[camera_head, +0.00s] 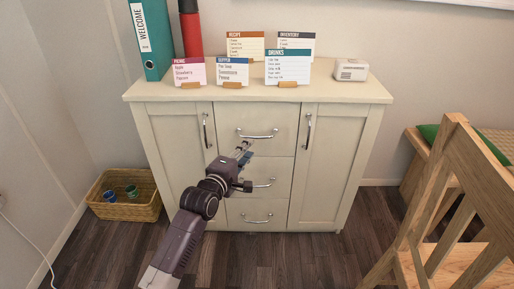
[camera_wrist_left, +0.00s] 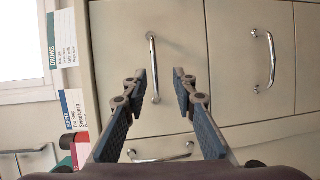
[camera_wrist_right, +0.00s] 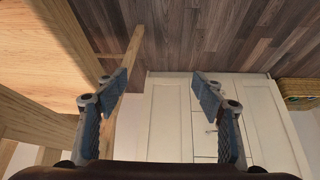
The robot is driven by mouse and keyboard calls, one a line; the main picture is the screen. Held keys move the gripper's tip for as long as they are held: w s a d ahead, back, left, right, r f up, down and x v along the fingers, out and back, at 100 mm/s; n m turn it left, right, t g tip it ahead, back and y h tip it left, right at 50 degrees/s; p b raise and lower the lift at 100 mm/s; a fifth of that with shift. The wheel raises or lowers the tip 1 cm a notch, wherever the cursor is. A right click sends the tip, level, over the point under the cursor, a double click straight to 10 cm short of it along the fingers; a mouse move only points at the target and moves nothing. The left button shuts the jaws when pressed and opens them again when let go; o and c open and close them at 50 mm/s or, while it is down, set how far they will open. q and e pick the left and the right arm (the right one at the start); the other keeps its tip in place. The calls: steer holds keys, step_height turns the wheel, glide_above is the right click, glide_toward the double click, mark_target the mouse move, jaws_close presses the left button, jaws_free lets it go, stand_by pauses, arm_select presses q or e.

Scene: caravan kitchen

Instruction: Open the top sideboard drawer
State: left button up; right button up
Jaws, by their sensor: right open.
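The cream sideboard (camera_head: 170,150) has three stacked drawers between two doors. The top drawer (camera_head: 235,117) is closed, flush with the front, and carries a curved metal handle (camera_head: 257,134). My left gripper (camera_head: 244,150) is in front of the drawers, just below and left of that handle. In the left wrist view, turned sideways, the handle (camera_wrist_left: 153,68) shows between the open fingertips of the left gripper (camera_wrist_left: 160,74). Contact cannot be told. My right gripper (camera_wrist_right: 160,80) is open and empty, away from the sideboard (camera_wrist_right: 168,115), and outside the head view.
Recipe cards (camera_head: 288,68), a teal binder (camera_head: 152,40), a red cylinder (camera_head: 190,30) and a small white device (camera_head: 351,70) stand on the sideboard. A wicker basket (camera_head: 125,207) sits on the floor at left. A wooden chair (camera_head: 450,200) stands at right. Floor before the drawers is clear.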

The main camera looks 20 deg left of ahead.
mark_target(256, 138)
arm_select(q)
steer(key=w+b, duration=0.1)
steer(key=w, duration=0.3)
steer(key=shift+w+d+r, duration=0.1)
steer(key=shift+w+d, duration=0.05)
steer(key=w+b, duration=0.1)
steer(key=w, duration=0.2)
steer(key=shift+w+d, duration=0.15)
steer(key=shift+d, duration=0.05)
steer(key=shift+w+f, duration=0.15)
steer(key=shift+f, duration=0.05)
arm_select(e)
steer(key=w+a+r+t+y, duration=0.2)
steer(key=w+a+r+t, duration=0.2)
steer(key=w+r+t, duration=0.3)
steer(key=w+r, duration=0.3)
steer(key=shift+w, duration=0.35)
steer(key=shift+a+r, duration=0.1)
arm_select(q)
steer(key=shift+c, duration=0.4)
jaws_close()
